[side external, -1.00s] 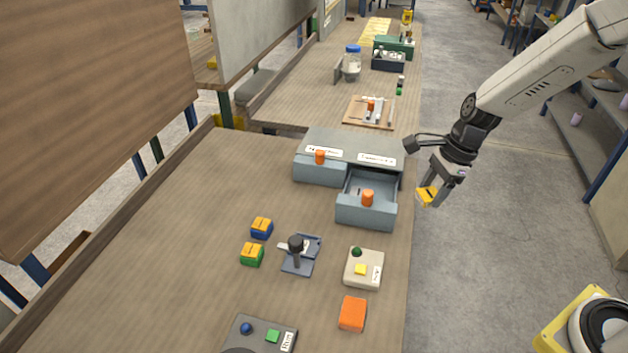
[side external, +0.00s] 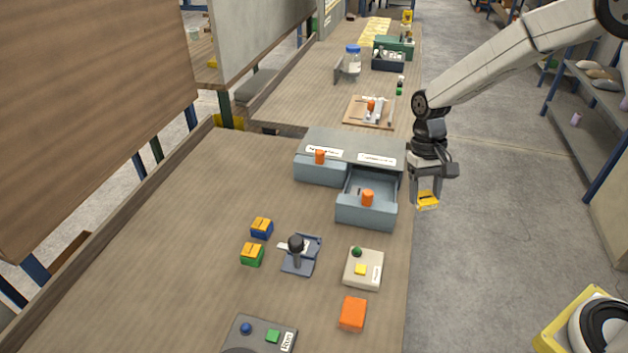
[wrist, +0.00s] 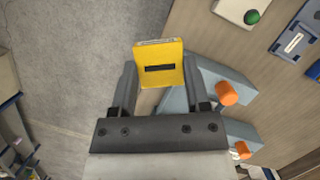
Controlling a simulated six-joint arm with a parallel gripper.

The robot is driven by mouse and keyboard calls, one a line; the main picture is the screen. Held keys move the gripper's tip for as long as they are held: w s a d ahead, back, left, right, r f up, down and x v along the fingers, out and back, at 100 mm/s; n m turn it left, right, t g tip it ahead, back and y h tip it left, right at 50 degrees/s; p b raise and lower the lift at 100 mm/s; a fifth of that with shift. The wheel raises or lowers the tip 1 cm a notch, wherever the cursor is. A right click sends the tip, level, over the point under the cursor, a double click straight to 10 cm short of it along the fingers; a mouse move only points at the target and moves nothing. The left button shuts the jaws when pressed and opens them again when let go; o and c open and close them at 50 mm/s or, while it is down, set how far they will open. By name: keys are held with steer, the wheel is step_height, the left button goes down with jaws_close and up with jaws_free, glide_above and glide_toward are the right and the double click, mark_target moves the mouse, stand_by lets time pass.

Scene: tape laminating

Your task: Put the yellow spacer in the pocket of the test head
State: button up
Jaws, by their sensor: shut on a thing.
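My gripper (side external: 427,192) is shut on a yellow block (side external: 428,201) with a dark slot mark, which I take for the yellow spacer. It hangs in the air past the right table edge, beside the open drawer. In the wrist view the yellow block (wrist: 159,62) sits between the fingers, with a pale strip on its far edge. A slate-blue device with a black-knobbed lever (side external: 299,256) stands on the table to the lower left. No part is clearly marked as the test head, and I cannot make out its pocket.
A grey cabinet (side external: 335,141) has an open drawer (side external: 366,216) with an orange knob. Yellow-topped blue (side external: 261,229) and green (side external: 252,255) blocks stand left of the lever device. A cream button box (side external: 363,275) and an orange block (side external: 353,313) lie near the right edge.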

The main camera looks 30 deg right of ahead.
steer(key=n+h, duration=0.1)
steer(key=n, duration=0.2)
steer(key=shift+w+d, duration=0.1)
steer(key=shift+w, duration=0.05)
steer(key=shift+w+a+m, duration=0.15)
steer(key=shift+a+m, duration=0.15)
steer(key=shift+a, duration=0.5)
steer(key=s+a+m+t+y, duration=0.1)
steer(key=s+a+m+t, duration=0.1)
steer(key=a+m, duration=0.8)
steer(key=s+a+m+t+y, duration=0.2)
steer(key=s+a+m, duration=0.2)
steer(key=a+m, duration=0.7)
steer(key=shift+a+r+t, duration=0.3)
steer(key=shift+a, duration=4.95)
steer(key=shift+m, duration=0.3)
